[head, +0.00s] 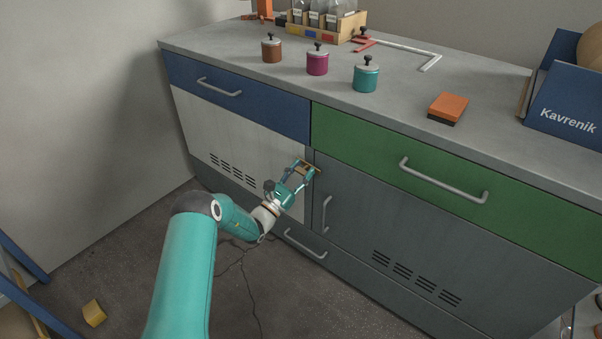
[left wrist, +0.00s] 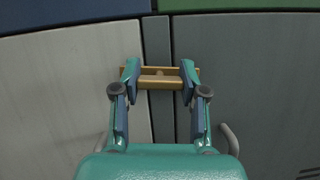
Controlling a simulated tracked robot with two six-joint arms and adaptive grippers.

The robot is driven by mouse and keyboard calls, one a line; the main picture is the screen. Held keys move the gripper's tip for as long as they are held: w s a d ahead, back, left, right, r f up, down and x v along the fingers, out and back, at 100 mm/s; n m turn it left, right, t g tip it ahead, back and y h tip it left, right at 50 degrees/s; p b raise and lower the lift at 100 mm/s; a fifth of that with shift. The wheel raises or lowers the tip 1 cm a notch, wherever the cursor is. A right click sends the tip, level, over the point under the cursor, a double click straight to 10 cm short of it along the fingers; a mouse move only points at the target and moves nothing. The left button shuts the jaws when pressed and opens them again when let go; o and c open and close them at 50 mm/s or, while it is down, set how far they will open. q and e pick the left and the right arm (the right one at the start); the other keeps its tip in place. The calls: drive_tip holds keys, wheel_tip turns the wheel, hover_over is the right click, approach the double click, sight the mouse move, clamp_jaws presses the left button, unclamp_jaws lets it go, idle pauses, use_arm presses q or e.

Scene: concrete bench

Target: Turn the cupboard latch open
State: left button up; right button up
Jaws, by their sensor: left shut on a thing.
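The cupboard latch is a brass-coloured bar (left wrist: 160,84) lying level across the narrow post between the two cupboard doors. In the head view only a small part of the latch (head: 314,167) shows past my fingers. My left gripper (head: 304,171) reaches it from the front and is shut on it. In the left wrist view the fingers of my left gripper (left wrist: 160,73) stand apart, one near each end of the bar. The pale left door (head: 235,140) and the grey right door (head: 400,230) look closed. My right gripper is not in view.
Green (head: 450,175) and blue (head: 235,95) drawers lie above the doors. A door handle (head: 326,214) is just below my gripper. The bench top (head: 330,95) holds lidded jars, an orange sponge-like block (head: 447,107) and a blue box (head: 565,105). A yellow block (head: 94,313) lies on the floor.

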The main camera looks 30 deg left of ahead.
use_arm(q)
drive_tip(key=m+h+b, duration=0.1)
drive_tip(key=m, duration=0.2)
drive_tip(key=m+g+h+b, duration=0.1)
drive_tip(key=m+h+b, duration=0.1)
drive_tip(key=m, duration=0.2)
drive_tip(key=shift+f+h, duration=0.2)
drive_tip(key=shift+h, duration=0.1)
drive_tip(key=m+g+b, duration=0.1)
drive_tip(key=m, duration=0.2)
drive_tip(key=m+g+h+b, duration=0.1)
drive_tip(key=m, duration=0.2)
drive_tip(key=shift+d+h, duration=0.1)
drive_tip(key=shift+h, duration=0.2)
drive_tip(key=m+g+b, duration=0.1)
drive_tip(key=m, duration=0.1)
drive_tip(key=m+b, duration=0.2)
drive_tip(key=shift+f+g+h, duration=0.1)
drive_tip(key=shift+g+h, duration=0.2)
drive_tip(key=shift+g, duration=0.1)
drive_tip(key=shift+d+m+g+b, duration=0.1)
drive_tip(key=shift+m+g+b, duration=0.6)
drive_tip(key=shift+m+b, duration=0.9)
drive_tip(key=shift+m, duration=0.3)
drive_tip(key=o, duration=1)
drive_tip(key=shift+c, duration=0.2)
drive_tip(key=shift+o, duration=1)
